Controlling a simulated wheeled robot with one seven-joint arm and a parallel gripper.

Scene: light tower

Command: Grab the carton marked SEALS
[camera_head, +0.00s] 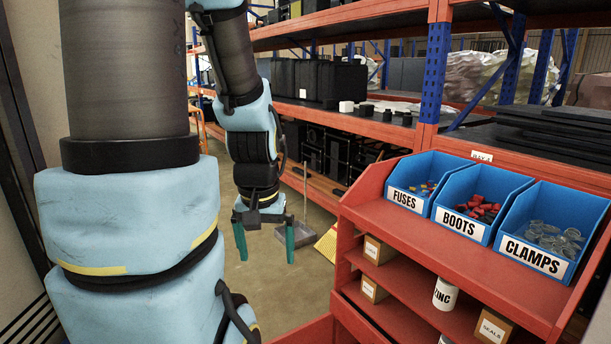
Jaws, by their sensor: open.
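The carton marked SEALS (492,327) is a small brown box with a white label. It sits on a lower shelf of the red rack at the bottom right, and its lower part is cut off by the picture's edge. My gripper (265,243) hangs pointing down left of the rack, with its two green fingers apart and nothing between them. It is well to the left of the SEALS carton and touches nothing.
Blue bins FUSES (408,200), BOOTS (459,224) and CLAMPS (534,258) stand on the red rack's top (440,263). Below are two small cartons (376,250) (372,290) and a white ZINC tub (445,294). Tall shelving (380,128) stands behind. Floor under my gripper looks clear.

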